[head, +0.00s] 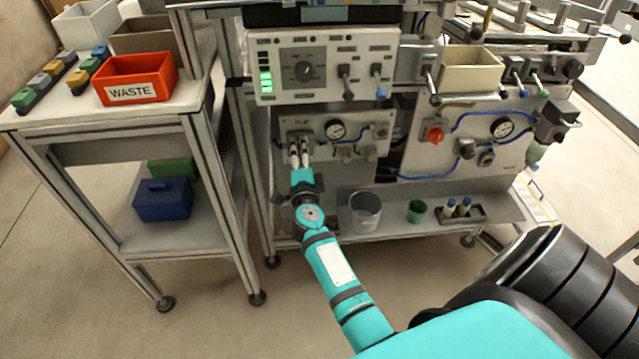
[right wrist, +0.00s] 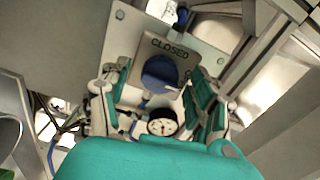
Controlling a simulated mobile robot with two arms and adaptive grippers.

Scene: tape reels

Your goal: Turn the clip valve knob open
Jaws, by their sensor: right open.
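The clip valve knob (right wrist: 160,74) is blue and round and sits on a grey plate marked CLOSED in the right wrist view. My right gripper (head: 299,149) is at the left part of the small valve panel (head: 372,128), under the white control box. It hides the knob in the head view. In the right wrist view its two fingers stand apart, one on each side of the knob in the picture, with visible gaps. I cannot tell how deep the fingertips reach around the knob. My left gripper is in neither view.
A pressure gauge (head: 336,130) is just right of my right gripper. The white control box (head: 325,68) with levers hangs above. A clear beaker (head: 364,211) and a green cup (head: 417,211) stand on the shelf below. The right panel carries a red knob (head: 434,134).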

